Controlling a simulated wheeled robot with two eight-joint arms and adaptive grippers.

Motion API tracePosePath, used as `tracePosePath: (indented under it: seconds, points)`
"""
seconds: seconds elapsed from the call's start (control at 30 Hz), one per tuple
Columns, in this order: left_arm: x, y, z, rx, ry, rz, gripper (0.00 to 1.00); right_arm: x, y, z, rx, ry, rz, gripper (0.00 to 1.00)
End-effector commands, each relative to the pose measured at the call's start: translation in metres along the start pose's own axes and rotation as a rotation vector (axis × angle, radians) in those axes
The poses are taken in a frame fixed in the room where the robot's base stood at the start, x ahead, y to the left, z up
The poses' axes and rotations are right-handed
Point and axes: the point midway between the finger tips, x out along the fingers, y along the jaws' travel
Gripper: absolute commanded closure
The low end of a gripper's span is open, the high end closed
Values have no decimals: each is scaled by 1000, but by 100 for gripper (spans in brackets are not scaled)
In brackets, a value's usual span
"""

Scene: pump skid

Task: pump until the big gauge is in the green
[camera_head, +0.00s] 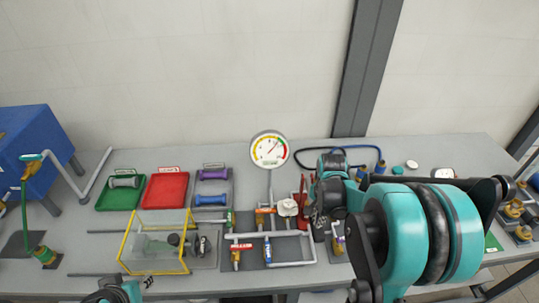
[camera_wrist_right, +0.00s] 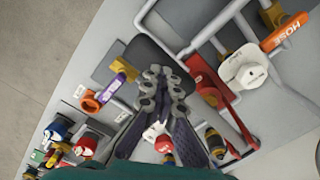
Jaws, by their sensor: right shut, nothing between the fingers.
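The big round gauge (camera_head: 269,150) stands on a pipe at the back of the skid. Its dial has coloured bands, and its needle points up and to the right; the exact reading is too small to tell. A red lever (camera_head: 303,190) stands left of my right gripper (camera_head: 318,214). In the right wrist view the red lever (camera_wrist_right: 222,98) lies to the right of the gripper fingers (camera_wrist_right: 163,88), apart from them. These fingers are shut and empty.
A clear yellow-edged box (camera_head: 157,243) stands at the front left, near green and red trays (camera_head: 166,190). Grey pipes with orange, red and blue valve handles fill the middle. A purple-handled valve (camera_wrist_right: 115,88) is left of my right fingers. A blue case (camera_head: 35,145) sits far left.

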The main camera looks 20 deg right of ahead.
Motion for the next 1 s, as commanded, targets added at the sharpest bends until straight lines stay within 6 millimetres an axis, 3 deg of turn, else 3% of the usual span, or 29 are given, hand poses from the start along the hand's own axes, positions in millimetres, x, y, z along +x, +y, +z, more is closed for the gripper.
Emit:
tracePosePath:
  seconds: [0.27,0.8,1.0]
  points:
    - [-6,0,-4,0,0,0,63,-9,0,0,1,1,0,100]
    - [-54,0,-39,0,0,0,63,-87,0,0,0,0,1,100]
    - [-58,0,-41,0,0,0,63,-94,0,0,0,0,1,100]
